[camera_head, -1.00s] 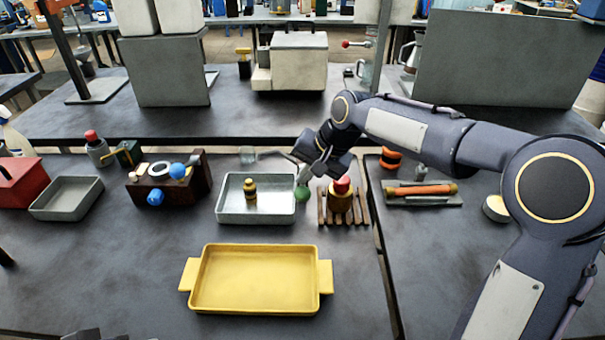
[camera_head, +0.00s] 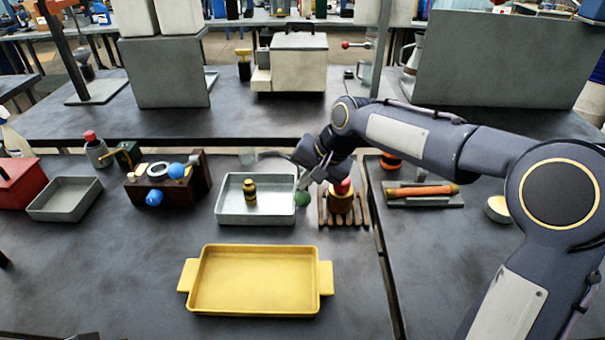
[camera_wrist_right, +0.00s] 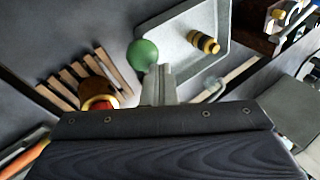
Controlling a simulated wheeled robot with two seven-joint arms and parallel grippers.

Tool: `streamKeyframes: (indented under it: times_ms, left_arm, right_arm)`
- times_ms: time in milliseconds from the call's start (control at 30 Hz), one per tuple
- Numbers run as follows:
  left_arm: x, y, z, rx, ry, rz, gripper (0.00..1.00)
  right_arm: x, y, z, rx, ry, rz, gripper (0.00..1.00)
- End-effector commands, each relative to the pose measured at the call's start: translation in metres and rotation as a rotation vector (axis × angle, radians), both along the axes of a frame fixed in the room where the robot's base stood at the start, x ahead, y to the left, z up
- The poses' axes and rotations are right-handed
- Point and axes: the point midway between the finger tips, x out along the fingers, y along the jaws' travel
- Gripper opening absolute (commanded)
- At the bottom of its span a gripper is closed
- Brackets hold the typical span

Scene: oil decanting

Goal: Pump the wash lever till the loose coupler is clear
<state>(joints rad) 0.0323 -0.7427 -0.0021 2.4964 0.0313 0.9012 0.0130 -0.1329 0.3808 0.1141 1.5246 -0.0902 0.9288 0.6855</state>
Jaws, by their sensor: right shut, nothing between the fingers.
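The loose coupler (camera_head: 250,191), a small brass and black fitting, stands in the grey wash tray (camera_head: 224,215); it also shows in the wrist view (camera_wrist_right: 203,42). The wash lever's green ball knob (camera_head: 302,199) is at the tray's right edge, and in the wrist view (camera_wrist_right: 143,53) it sits just beyond my fingertips. Most of the lever's arm is hidden. My right gripper (camera_head: 303,184) is shut and empty, its fingers (camera_wrist_right: 158,72) right above the knob, close to or touching it; I cannot tell which. My left gripper is out of view.
A wooden rack (camera_head: 357,217) holding a red-topped brown pot (camera_head: 340,201) stands close right of the knob. A yellow tray (camera_head: 258,308) lies in front. A dark wooden block with blue knobs (camera_head: 201,178) stands to the left.

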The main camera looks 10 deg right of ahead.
Motion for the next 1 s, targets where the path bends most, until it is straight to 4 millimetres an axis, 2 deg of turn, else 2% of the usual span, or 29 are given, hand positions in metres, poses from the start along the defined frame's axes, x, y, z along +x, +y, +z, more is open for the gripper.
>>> streamKeyframes:
  times_ms: [1000]
  left_arm:
    - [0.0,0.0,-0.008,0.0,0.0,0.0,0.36]
  right_arm:
    - [-0.0047,0.0009,-0.0096,-0.001,0.003,0.001,0.0]
